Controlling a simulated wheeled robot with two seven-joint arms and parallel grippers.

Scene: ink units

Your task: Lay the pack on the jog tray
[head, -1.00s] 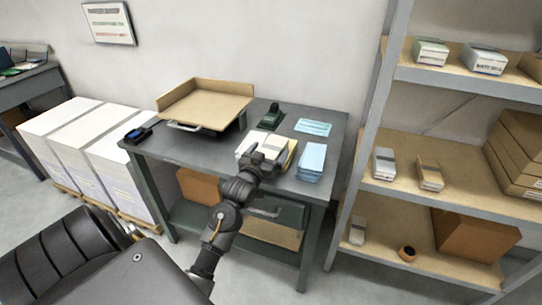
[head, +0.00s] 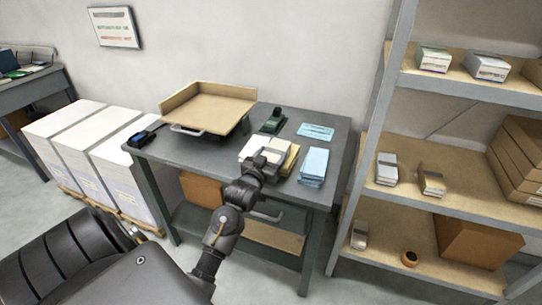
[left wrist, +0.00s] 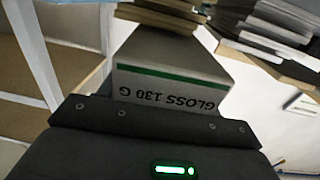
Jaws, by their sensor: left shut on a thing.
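The pack (left wrist: 165,88), white-grey with a green stripe and the label "GLOSS 130 G" upside down, fills the middle of the left wrist view. My left gripper (head: 268,164) is shut on it, at the front right part of the grey table. The fingers hide part of the pack in the head view, and I cannot tell whether it touches the table. The jog tray (head: 207,108), tan with raised back and left walls, stands at the table's back left, apart from the gripper. My right gripper is not in view.
White and tan stacks sit close around my left gripper. A blue stack (head: 314,163) stands right of it, with a blue sheet (head: 315,131) and a dark green device (head: 273,120) behind. A shelf unit (head: 385,120) borders the table's right side.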

